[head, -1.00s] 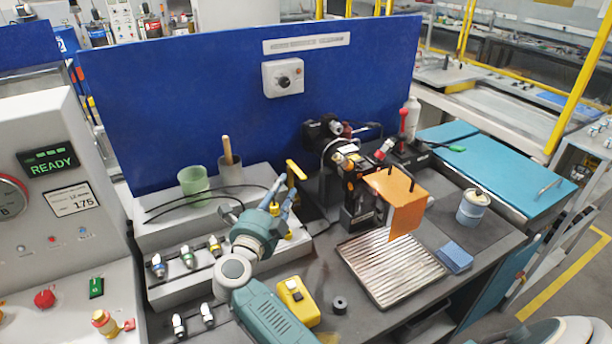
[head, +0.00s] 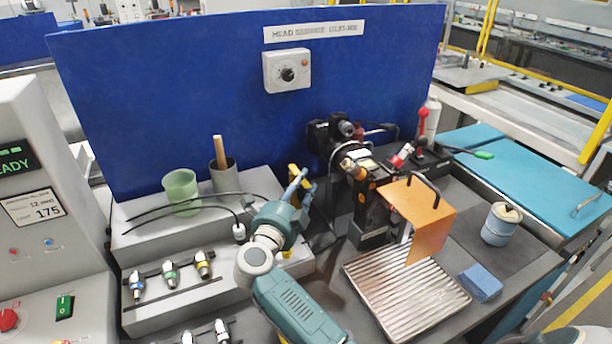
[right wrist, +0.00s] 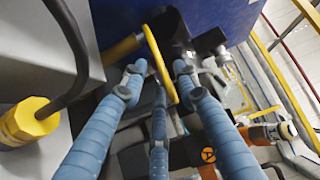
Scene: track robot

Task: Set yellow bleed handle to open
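The yellow bleed handle (head: 292,171) stands by the right end of the grey stepped block in the head view, partly hidden behind my fingers. In the right wrist view its flat yellow bar (right wrist: 159,62) runs between the blue fingers, with a yellow cylindrical part (right wrist: 122,48) to its left. My right gripper (head: 301,182) is at the handle with fingers spread; the right wrist view shows the fingertips (right wrist: 158,78) apart on both sides of the bar. I cannot tell if any finger touches it. My left gripper is not in view.
A green cup (head: 181,192) and a grey cup (head: 224,178) stand on the block, with black cables near. A black pump assembly (head: 370,195) with an orange guard (head: 425,215) stands right, behind a ribbed tray (head: 405,290). A blue panel (head: 200,90) closes the back.

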